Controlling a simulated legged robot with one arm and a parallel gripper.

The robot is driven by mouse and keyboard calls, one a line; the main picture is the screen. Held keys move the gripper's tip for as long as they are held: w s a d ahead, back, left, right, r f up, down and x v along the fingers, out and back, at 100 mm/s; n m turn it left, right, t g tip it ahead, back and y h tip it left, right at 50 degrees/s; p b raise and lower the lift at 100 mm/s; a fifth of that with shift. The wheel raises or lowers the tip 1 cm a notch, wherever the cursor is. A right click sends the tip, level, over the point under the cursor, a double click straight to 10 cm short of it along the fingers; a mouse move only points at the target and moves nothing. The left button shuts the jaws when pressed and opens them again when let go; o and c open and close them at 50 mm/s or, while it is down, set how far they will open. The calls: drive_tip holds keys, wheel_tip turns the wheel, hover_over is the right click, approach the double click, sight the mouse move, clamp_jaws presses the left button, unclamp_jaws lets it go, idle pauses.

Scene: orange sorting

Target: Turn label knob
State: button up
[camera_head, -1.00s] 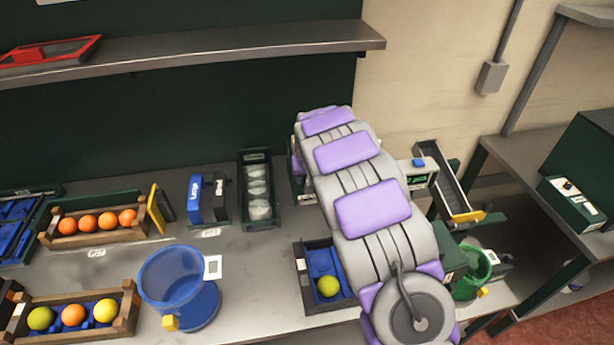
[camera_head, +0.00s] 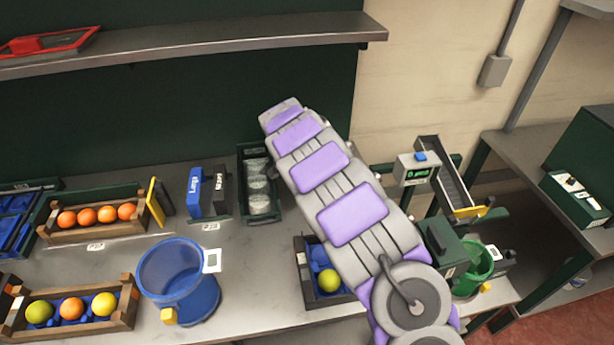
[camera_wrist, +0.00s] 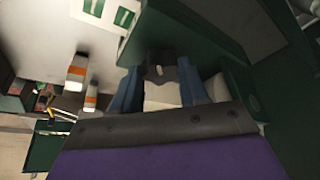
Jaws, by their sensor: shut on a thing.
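My gripper (camera_wrist: 157,85) shows in the wrist view as two blue-grey fingers, one on each side of a dark knob-like piece (camera_wrist: 155,62). It is shut on this piece, which sits against a dark green body (camera_wrist: 185,30). The view is dim, so the piece's shape and any label on it are unclear. In the head view my arm hides the gripper and whatever it holds. A grey box (camera_head: 417,170) with a green display and a blue top button stands in plain view to the right of my arm.
A blue bin (camera_head: 180,275), crates of oranges (camera_head: 95,232) and mixed fruit (camera_head: 70,325), and a dark tray of clear items (camera_head: 258,190) stand on the bench. A conveyor (camera_head: 447,175) and a green bucket (camera_head: 478,265) are at the right. A shelf (camera_head: 190,45) overhangs the back.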

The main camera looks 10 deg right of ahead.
drive_tip(key=m, duration=0.1)
drive_tip(key=m+g+b, duration=0.1)
drive_tip(key=m, duration=0.1)
drive_tip(key=m+b, duration=0.1)
drive_tip(key=shift+w+a+m+h, duration=0.2)
drive_tip(key=shift+a+m+h, duration=0.1)
drive_tip(key=shift+h, duration=0.1)
drive_tip(key=shift+r+m+g+b, duration=0.1)
drive_tip(key=shift+m+g+b, duration=0.35)
drive_tip(key=shift+m+g, duration=0.85)
drive_tip(key=shift+d+m+t, duration=0.1)
drive_tip(key=shift+m+t, duration=0.3)
drive_tip(key=shift+m, duration=0.1)
drive_tip(key=o, duration=1.1)
drive_tip(key=shift+c, duration=0.2)
